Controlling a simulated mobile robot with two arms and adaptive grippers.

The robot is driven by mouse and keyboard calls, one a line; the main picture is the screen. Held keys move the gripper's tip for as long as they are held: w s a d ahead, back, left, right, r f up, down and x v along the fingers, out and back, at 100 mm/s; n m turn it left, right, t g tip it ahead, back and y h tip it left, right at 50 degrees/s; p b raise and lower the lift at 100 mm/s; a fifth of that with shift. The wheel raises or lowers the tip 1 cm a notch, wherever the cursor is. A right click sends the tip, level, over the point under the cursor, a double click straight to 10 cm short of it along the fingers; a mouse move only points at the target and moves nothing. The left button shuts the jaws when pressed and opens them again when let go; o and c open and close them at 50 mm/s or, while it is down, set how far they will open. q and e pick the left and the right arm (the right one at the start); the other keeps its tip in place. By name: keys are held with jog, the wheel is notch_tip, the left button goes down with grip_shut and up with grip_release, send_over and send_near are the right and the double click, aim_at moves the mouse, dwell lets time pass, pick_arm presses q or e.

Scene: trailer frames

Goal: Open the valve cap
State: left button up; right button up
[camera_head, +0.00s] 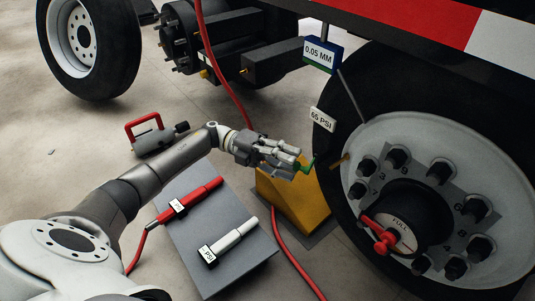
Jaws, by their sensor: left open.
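My left gripper (295,165) reaches in from the left, its fingers open beside a small green piece (308,165). The green piece may be the valve cap, but it is too small to be sure. I cannot tell whether the fingers touch it. A thin brass-coloured stem (341,160) sticks out at the left edge of the wheel (380,135), just right of the green piece. My right gripper is not in view.
A yellow wedge (290,200) stands below the gripper, against the tire. A grey mat (235,270) holds a red tool (190,200) and a white gauge (232,240). Red hoses (222,75) cross the floor. A red-handled tool (150,135) lies at left. A 65 PSI tag (322,119) hangs nearby.

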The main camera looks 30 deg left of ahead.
pick_arm(q)
jog(key=a, duration=0.9)
jog(key=shift+s+a, duration=0.2)
jog(key=shift+s, duration=0.05)
